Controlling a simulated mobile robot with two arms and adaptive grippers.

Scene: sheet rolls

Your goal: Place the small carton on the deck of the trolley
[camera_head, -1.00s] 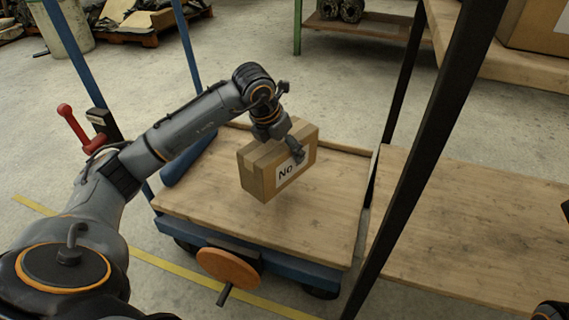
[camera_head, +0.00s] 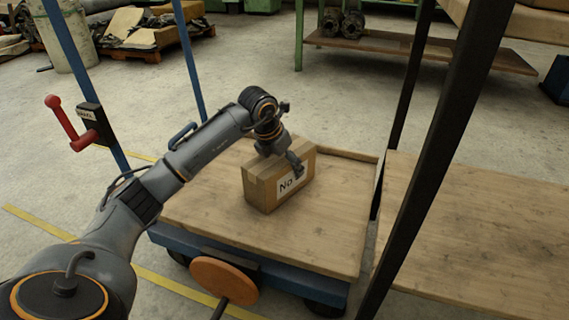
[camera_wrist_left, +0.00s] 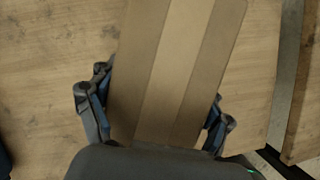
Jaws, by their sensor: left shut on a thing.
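The small carton (camera_head: 277,180) is a brown box with a taped top and a white label reading "No". It is at the wooden deck (camera_head: 330,230) of the blue trolley, upright, with its underside at or just above the boards; I cannot tell which. My left gripper (camera_head: 284,160) is over the carton and shut on it. In the left wrist view the carton's taped top (camera_wrist_left: 175,65) lies between the two fingers (camera_wrist_left: 155,112), with deck boards on both sides. My right gripper is not in view.
A wooden shelf (camera_head: 480,230) with dark uprights stands close to the trolley's right side. Blue posts and a red-handled lever (camera_head: 62,118) are at the left. An orange disc (camera_head: 224,279) is at the trolley's front. The deck around the carton is clear.

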